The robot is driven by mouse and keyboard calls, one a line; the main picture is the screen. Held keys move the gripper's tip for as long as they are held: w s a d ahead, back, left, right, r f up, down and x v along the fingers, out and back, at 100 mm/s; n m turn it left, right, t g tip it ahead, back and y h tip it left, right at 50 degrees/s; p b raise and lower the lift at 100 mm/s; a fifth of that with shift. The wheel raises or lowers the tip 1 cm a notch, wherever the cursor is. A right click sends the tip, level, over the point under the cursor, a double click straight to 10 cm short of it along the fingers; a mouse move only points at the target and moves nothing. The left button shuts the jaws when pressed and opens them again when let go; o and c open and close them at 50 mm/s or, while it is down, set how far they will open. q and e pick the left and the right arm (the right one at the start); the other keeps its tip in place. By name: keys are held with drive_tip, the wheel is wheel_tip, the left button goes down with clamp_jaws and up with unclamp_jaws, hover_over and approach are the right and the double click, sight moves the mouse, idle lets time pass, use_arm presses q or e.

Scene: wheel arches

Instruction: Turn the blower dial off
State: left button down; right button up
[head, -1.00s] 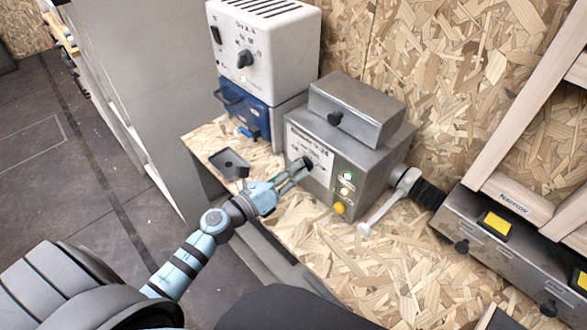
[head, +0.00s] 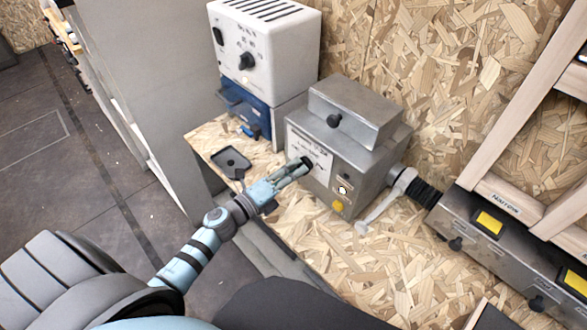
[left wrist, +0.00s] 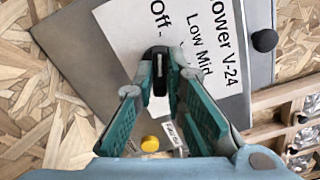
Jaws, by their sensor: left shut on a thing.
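The blower is a grey metal box (head: 360,150) on the wooden bench, with a white label on its front. The left wrist view shows the label (left wrist: 165,35) with "Off", "Low" and "Mid" beside the black dial (left wrist: 158,62). My left gripper (left wrist: 160,80) is shut on the dial, one fingertip on each side. In the head view the left gripper (head: 301,166) reaches the dial (head: 307,160) from the left and partly hides it. A pale mark shows on the dial; which label it points to is unclear. My right gripper is not in view.
A yellow button (head: 338,205) and a small pale lamp (head: 342,190) sit low on the blower front. A white unit with its own knob (head: 246,61) stands behind left. A small dark tray (head: 231,161) lies near. A hose (head: 420,192) leaves the blower's right side.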

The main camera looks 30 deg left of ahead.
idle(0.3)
use_arm(q)
drive_tip(key=c, duration=1.6)
unclamp_jaws()
drive_tip(key=shift+c, duration=0.2)
drive_tip(key=v, duration=1.2)
